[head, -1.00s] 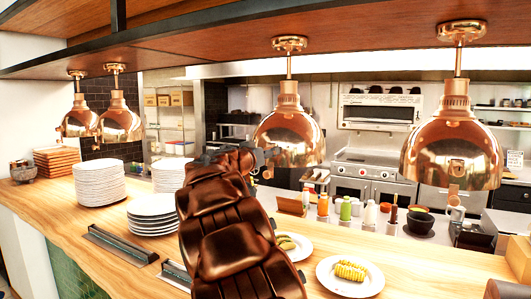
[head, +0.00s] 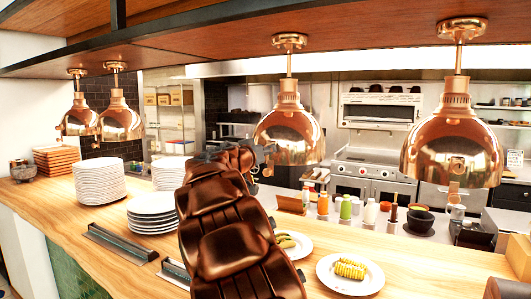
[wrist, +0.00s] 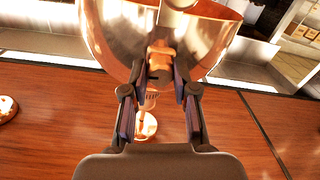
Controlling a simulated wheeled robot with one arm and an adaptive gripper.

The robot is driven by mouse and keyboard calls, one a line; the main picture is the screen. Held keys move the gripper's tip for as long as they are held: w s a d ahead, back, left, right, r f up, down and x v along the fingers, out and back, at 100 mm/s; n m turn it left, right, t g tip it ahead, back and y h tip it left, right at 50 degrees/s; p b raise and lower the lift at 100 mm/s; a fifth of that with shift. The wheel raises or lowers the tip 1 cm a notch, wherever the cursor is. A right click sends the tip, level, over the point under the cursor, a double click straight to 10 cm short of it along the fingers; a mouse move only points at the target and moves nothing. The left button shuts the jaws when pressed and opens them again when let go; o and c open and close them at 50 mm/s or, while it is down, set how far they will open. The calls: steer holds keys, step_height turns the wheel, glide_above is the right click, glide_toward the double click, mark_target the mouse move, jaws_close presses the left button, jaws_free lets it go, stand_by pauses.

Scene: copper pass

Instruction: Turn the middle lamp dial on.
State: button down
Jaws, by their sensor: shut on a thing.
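The middle copper heat lamp (head: 290,132) hangs from the shelf above the counter. My arm reaches up to its near lower left side, and my gripper (head: 262,158) is at the dome there, small and partly hidden. In the wrist view the dome of the lamp (wrist: 215,40) fills the top. The copper dial (wrist: 160,57) sticks out from it between my two fingertips. My gripper (wrist: 160,77) is shut on the dial, one finger on each side. The dial's turned position cannot be told.
Another copper lamp (head: 452,150) hangs to the right, and two more (head: 120,122) hang at the left. The wooden shelf (head: 210,45) runs overhead.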

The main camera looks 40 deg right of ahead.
steer(key=shift+r+n+p, duration=0.1)
steer(key=shift+n+p, duration=1.25)
steer(key=shift+n, duration=7.15)
steer(key=c, duration=0.9)
jaws_free()
steer(key=v, duration=1.2)
steer(key=shift+w, duration=0.15)
